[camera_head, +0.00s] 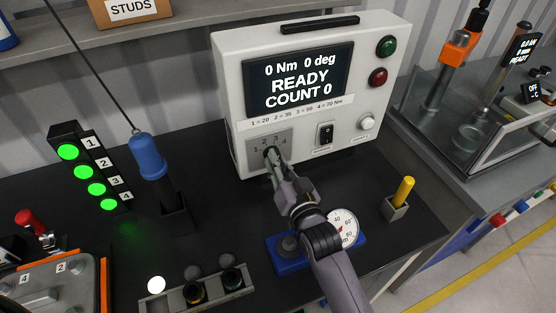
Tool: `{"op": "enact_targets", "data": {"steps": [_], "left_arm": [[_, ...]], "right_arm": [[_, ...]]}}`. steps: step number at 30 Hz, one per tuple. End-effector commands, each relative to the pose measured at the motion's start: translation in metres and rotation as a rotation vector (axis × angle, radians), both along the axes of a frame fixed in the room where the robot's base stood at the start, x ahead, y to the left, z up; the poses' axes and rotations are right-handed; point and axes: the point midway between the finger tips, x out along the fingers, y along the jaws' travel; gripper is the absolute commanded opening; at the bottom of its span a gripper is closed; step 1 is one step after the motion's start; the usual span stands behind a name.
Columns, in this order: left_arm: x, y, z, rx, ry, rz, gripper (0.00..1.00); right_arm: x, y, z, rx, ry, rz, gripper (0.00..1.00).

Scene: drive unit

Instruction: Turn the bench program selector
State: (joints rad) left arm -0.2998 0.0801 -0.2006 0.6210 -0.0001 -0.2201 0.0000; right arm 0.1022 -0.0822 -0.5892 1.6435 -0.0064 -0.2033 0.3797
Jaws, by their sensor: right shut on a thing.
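The program selector (268,151) is a dark knob on a grey plate marked with numbers 1 to 4, low on the left of the white control box (228,90). My right gripper (274,160) is at the selector, shut on its knob, and hides most of it, so the pointer direction cannot be read. The box's screen (298,80) reads 0 Nm, 0 deg, READY, COUNT 0. A label strip (297,112) below it lists programs 1 to 4. My left gripper is not in view.
A blue tool (149,158) hangs on a cable at left, beside a lit number stack (92,167). A blue-based gauge (342,228) sits under my right arm. A yellow-handled piece (403,190) stands right. A rocker switch (325,134) is right of the selector.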

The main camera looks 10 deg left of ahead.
Motion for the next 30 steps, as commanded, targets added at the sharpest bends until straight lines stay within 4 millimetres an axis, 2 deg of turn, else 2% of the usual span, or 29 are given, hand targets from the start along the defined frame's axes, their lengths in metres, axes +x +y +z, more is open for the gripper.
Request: {"op": "enact_targets", "data": {"steps": [17,18,26,30], "left_arm": [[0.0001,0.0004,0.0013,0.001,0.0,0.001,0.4],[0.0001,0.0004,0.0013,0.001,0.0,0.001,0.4],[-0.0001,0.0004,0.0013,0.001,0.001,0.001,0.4],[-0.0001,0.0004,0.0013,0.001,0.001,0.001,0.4]], "right_arm": [[0.0,-0.0001,-0.0006,-0.031,-0.02,-0.001,0.0],[0.0,-0.0001,-0.0006,-0.031,-0.02,-0.001,0.15],[0.0,-0.0001,-0.0004,-0.03,-0.02,0.0,0.33],[-0.0001,-0.0001,-0.0002,-0.03,-0.02,0.0,0.33]]}}
